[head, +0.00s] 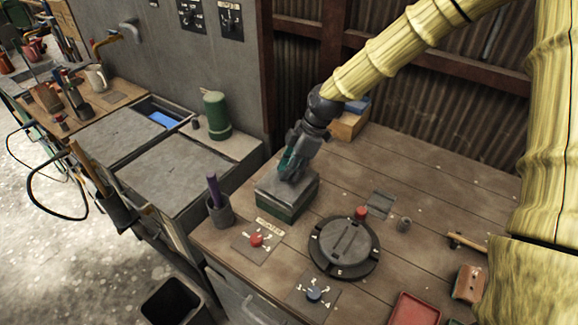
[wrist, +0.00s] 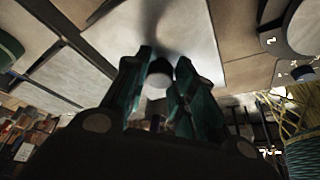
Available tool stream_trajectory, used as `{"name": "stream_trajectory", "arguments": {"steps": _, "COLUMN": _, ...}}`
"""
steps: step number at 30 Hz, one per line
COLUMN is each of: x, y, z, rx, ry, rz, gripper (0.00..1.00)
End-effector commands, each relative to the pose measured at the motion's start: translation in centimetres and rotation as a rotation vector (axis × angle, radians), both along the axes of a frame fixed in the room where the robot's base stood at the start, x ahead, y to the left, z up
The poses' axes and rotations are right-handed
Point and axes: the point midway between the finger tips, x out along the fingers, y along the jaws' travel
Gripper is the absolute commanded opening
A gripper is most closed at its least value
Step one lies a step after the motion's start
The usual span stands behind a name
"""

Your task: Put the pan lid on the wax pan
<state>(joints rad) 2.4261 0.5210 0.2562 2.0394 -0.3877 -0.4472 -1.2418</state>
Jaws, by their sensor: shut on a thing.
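The wax pan appears to be the green box-shaped vessel (head: 282,208) on the wooden bench, behind the red-knobbed panel. The pan lid (head: 272,183) is a grey, flat, squarish cover at the top of the pan. It looks level and lined up with the pan, but I cannot tell if it is fully seated. My gripper (head: 289,167) reaches down from above and is shut on the lid's knob.
A cup with a purple-handled tool (head: 219,209) stands close left of the pan. A green canister (head: 216,115) stands behind left. The bench right of the pan is mostly clear.

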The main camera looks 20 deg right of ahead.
Motion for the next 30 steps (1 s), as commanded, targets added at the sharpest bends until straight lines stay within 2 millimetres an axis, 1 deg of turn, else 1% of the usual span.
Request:
{"name": "stream_trajectory", "arguments": {"steps": 9, "x": 0.66, "y": 0.00, "z": -0.48, "rx": 0.000, "ry": 0.005, "rz": 0.000, "gripper": 0.05}}
{"name": "stream_trajectory", "arguments": {"steps": 30, "x": -0.02, "y": -0.05, "z": -0.38, "rx": 0.001, "ry": 0.005, "rz": 0.000, "gripper": 0.05}}
